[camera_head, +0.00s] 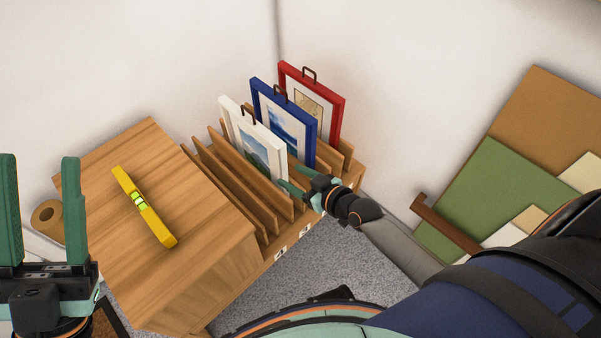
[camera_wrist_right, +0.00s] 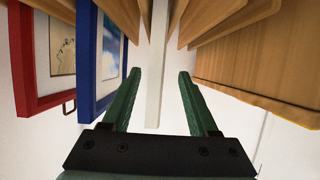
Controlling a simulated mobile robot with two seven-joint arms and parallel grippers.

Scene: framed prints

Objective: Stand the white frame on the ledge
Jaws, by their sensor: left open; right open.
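The white frame (camera_head: 256,150) stands upright in a slot of the wooden rack, with a dark hanger on top and a landscape print. My right gripper (camera_head: 291,178) is open at the frame's right side edge. In the right wrist view the white frame's edge (camera_wrist_right: 156,80) lies between the open fingers (camera_wrist_right: 160,74), and I cannot tell whether they touch it. My left gripper (camera_head: 42,210) is open and empty at the left. A brown wooden strip (camera_head: 445,224) at the right may be the ledge; I cannot tell for sure.
A blue frame (camera_head: 284,115) and a red frame (camera_head: 312,100) stand behind the white one. Wooden dividers (camera_head: 225,182) fill the rack's front slots. A yellow level (camera_head: 144,207) lies on the cabinet top (camera_head: 105,185). Green and brown boards (camera_head: 480,195) are at the right.

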